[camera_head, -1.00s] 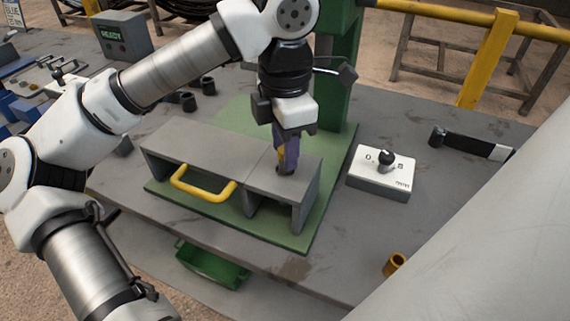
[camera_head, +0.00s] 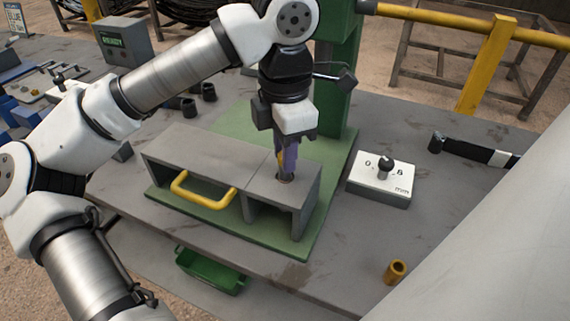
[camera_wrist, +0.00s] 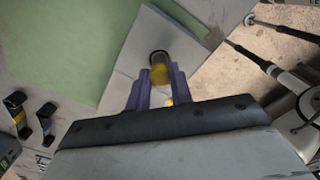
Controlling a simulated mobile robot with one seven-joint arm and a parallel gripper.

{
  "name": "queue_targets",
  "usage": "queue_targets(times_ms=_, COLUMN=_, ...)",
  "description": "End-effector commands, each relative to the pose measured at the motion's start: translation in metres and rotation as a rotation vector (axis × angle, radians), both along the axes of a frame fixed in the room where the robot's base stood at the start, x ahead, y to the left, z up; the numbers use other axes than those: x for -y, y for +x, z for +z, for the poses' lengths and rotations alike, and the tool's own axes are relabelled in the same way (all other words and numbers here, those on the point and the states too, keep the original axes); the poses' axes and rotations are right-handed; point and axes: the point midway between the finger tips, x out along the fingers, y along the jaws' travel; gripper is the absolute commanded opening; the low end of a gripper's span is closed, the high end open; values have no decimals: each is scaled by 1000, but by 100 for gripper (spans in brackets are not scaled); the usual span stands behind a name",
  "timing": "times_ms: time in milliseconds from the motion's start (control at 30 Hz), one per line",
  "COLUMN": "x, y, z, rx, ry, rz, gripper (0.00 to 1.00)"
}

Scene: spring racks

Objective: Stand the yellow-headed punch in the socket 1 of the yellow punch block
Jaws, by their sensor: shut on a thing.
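My gripper (camera_head: 287,165) has purple fingers and points down over the right part of the grey bridge-shaped block. It is shut on the yellow-headed punch (camera_wrist: 160,75), whose yellow part shows between the fingers in the wrist view. A thin yellow strip of it shows beside the fingers in the head view. The punch's lower end is at a dark round hole (camera_wrist: 158,56) in the block's top. I cannot tell whether it is in the hole or just above. I cannot clearly make out a yellow punch block or its socket 1.
The grey block (camera_head: 205,155) with a yellow handle (camera_head: 203,192) sits on a green plate (camera_head: 330,205). A green post (camera_head: 338,75) rises behind my gripper.

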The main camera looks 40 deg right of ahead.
Motion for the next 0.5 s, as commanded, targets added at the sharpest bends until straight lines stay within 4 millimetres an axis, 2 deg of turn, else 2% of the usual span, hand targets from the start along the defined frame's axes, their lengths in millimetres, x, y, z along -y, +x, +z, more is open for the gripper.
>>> queue_targets(times_ms=500, x=0, y=0, z=28, rx=0, ry=0, rz=0, gripper=0)
